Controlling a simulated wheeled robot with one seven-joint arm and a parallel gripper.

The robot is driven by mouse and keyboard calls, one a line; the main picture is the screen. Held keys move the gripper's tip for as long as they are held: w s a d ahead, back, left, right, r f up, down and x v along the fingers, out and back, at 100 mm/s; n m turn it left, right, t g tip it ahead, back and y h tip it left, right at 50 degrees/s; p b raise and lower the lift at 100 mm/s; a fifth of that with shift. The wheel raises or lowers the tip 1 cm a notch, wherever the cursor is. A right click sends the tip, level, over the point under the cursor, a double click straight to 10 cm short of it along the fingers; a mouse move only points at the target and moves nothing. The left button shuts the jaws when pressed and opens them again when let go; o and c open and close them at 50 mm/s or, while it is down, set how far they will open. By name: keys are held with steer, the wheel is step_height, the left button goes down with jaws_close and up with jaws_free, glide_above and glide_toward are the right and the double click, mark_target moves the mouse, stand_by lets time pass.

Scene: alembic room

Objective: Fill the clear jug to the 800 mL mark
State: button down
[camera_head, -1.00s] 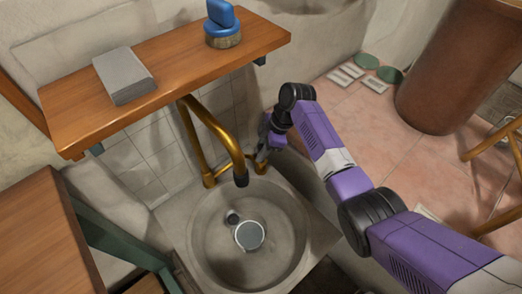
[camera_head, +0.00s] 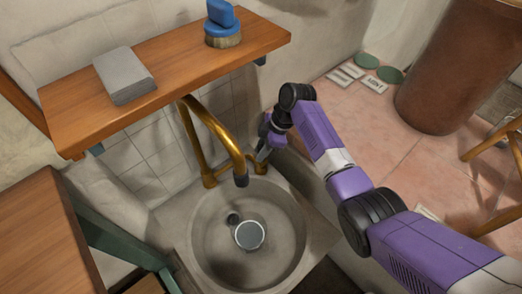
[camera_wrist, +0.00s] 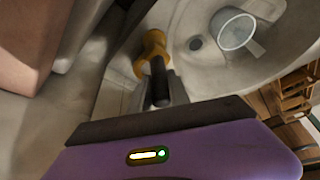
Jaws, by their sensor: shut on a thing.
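The clear jug (camera_head: 249,235) stands in the round stone sink (camera_head: 205,255), beside the drain and below the brass tap spout (camera_head: 222,135). It also shows at the top of the wrist view (camera_wrist: 236,30). I cannot read its marks or its water level, and no stream shows from the spout. My gripper (camera_head: 262,155) is at the brass tap handle (camera_head: 257,168) to the right of the spout and is shut on it. In the wrist view, the brass handle (camera_wrist: 151,45) lies just ahead of my gripper (camera_wrist: 161,88); the contact is partly hidden.
A wooden shelf (camera_head: 180,70) above the sink holds a grey block (camera_head: 124,75) and a blue brush (camera_head: 222,22). A wooden counter (camera_head: 35,235) stands at the left. A brown bin-like vessel (camera_head: 455,65) stands on the pink tiled floor at the right.

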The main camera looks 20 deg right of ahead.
steer(key=shift+s, duration=0.1)
steer(key=shift+s+d+t+p, duration=0.1)
steer(key=shift+s+t+p, duration=0.15)
steer(key=shift+t+p, duration=0.4)
steer(key=c, duration=1.2)
jaws_free()
steer(key=shift+c, duration=0.2)
steer(key=p+v, duration=0.1)
steer(key=v, duration=0.6)
steer(key=shift+d+r, duration=0.3)
